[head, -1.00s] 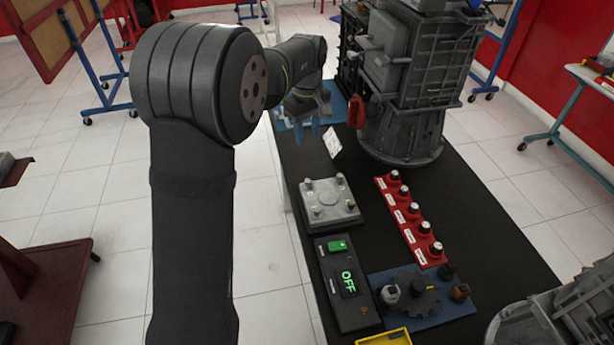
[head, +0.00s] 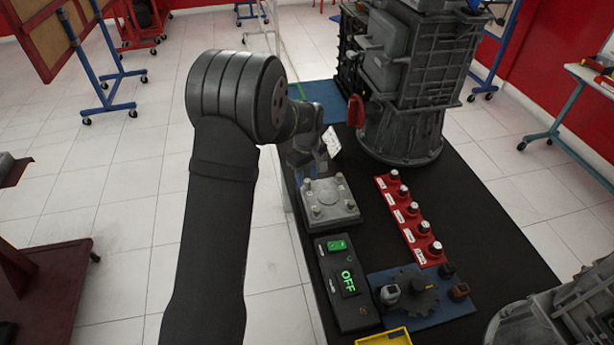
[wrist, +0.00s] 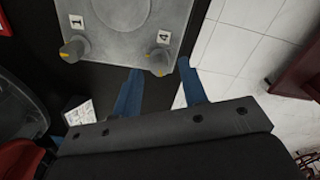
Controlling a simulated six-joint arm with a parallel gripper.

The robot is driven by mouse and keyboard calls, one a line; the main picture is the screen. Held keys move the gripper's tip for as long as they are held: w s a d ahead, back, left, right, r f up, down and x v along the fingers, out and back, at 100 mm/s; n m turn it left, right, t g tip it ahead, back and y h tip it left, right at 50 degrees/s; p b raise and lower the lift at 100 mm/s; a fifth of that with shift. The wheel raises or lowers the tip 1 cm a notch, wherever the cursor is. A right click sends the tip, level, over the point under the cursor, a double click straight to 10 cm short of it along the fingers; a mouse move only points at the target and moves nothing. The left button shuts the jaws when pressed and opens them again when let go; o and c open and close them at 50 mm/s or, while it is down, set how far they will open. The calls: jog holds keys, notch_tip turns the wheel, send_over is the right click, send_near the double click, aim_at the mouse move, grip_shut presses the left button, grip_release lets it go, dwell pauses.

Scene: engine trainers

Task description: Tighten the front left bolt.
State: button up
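A grey metal plate (head: 332,202) with a bolt near each corner lies on the dark table. It also shows in the wrist view (wrist: 125,35), with a bolt labelled 1 (wrist: 74,48) and a bolt labelled 4 (wrist: 158,62), both with yellow marks. My gripper (wrist: 160,72) has two blue fingers, spread apart and empty. In the wrist view bolt 4 appears between the fingertip lines; contact cannot be told. In the head view my gripper is at the plate's far left side, partly hidden by my wrist. Which bolt is the front left one is not marked.
A box with a green button and an OFF display (head: 346,282) stands in front of the plate. A red strip with several knobs (head: 411,222) lies to its right. A white card (head: 331,142) and a large engine block (head: 410,90) are behind.

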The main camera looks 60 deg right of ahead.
jog(key=shift+f, duration=0.35)
grip_shut()
